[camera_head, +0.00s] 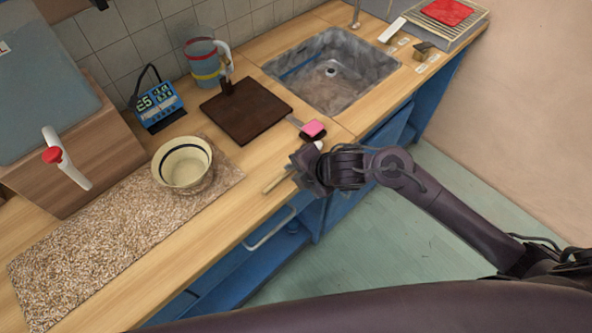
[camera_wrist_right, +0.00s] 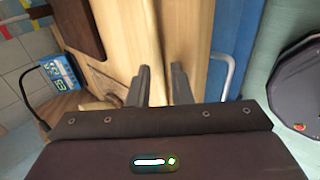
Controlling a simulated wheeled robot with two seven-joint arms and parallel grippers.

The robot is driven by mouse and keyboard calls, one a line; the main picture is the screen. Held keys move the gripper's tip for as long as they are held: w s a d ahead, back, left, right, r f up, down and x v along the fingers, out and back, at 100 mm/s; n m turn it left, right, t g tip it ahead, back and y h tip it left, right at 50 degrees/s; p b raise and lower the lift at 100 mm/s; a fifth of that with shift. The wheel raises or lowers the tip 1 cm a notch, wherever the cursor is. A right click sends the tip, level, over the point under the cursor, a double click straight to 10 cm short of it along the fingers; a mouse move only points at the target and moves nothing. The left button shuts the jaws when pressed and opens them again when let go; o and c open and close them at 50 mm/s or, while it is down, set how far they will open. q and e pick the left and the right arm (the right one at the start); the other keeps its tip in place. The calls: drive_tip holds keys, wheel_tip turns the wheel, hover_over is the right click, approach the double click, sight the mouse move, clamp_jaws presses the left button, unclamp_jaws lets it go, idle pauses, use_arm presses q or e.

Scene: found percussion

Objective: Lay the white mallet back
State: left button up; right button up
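The white mallet shows only in part in the head view. A small white head (camera_head: 319,145) shows just beyond my right gripper, and a pale wooden handle (camera_head: 274,183) shows on its left, near the counter's front edge. The middle is hidden behind the gripper. My right gripper (camera_head: 300,172) is low over the counter edge. In the wrist view its two fingers (camera_wrist_right: 161,70) stand apart, with bare wood showing between them. My left gripper is not in view.
A cream bowl (camera_head: 183,165) stands on a speckled mat (camera_head: 85,255). A dark board (camera_head: 240,115), a banded jug (camera_head: 203,65) and a blue digital clock (camera_head: 158,105) stand behind. A pink-topped object (camera_head: 313,127) lies close to the gripper. The sink (camera_head: 300,80) is farther right.

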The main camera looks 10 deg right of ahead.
drive_tip(key=shift+s+d+f, duration=0.15)
drive_tip(key=shift+s+f, duration=0.3)
drive_tip(key=shift+f, duration=0.25)
wheel_tip(320, 180, up, 8)
drive_tip(key=p, duration=0.7)
drive_tip(key=s+a+r+n+g+y, duration=0.1)
drive_tip(key=a+r+g+y, duration=0.1)
drive_tip(key=a+r, duration=0.35)
drive_tip(key=s+a+r+n+g+y+b, duration=0.1)
drive_tip(key=a+r+g+y, duration=0.15)
drive_tip(key=a, duration=0.65)
drive_tip(key=s+a+r+n+g+y, duration=0.1)
drive_tip(key=a+r+g+y, duration=0.1)
drive_tip(key=a+r, duration=0.35)
wheel_tip(320, 180, down, 7)
drive_tip(key=a+b, duration=0.1)
drive_tip(key=b, duration=0.4)
wheel_tip(320, 180, up, 9)
drive_tip(key=s+n+t+p, duration=0.1)
drive_tip(key=p, duration=0.4)
drive_tip(key=shift+s+a+f+t+h, duration=0.15)
drive_tip(key=shift+s+a+t+h, duration=0.05)
drive_tip(key=shift+s+t+h, duration=0.2)
